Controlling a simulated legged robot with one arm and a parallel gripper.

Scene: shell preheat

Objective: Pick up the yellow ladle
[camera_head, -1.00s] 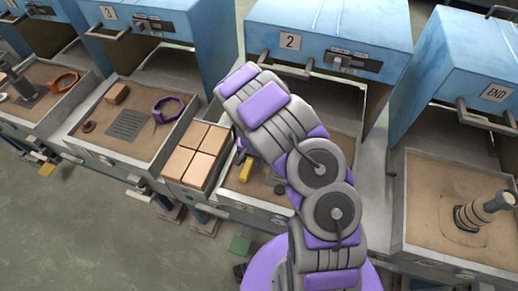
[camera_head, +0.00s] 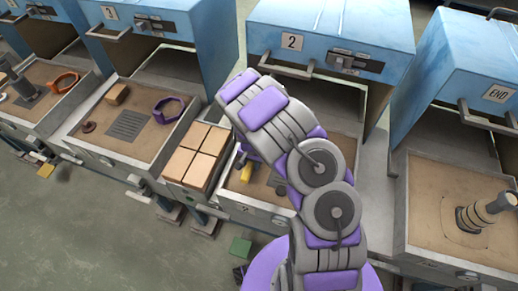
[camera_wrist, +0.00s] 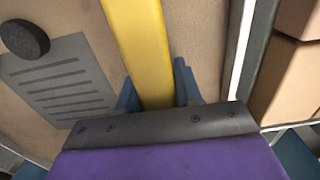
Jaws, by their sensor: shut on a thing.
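The yellow ladle shows in the wrist view as a straight yellow bar (camera_wrist: 140,45) running up to the top edge. My gripper (camera_wrist: 155,88) has its two blue fingers on either side of this bar and is shut on it. The ladle's other end is out of the wrist view. In the head view a small yellow part (camera_head: 246,173) shows in the sandy tray below cabinet 2, left of my arm. My arm hides most of that tray and my gripper there. I cannot tell whether the ladle touches the tray.
A box of tan blocks (camera_head: 200,153) stands just left of the tray. A grey slotted plate (camera_wrist: 58,82) and a dark round piece (camera_wrist: 25,40) lie beside the ladle. Cabinet 2 (camera_head: 330,35) rises behind. A ringed post (camera_head: 484,211) stands in the END tray at right.

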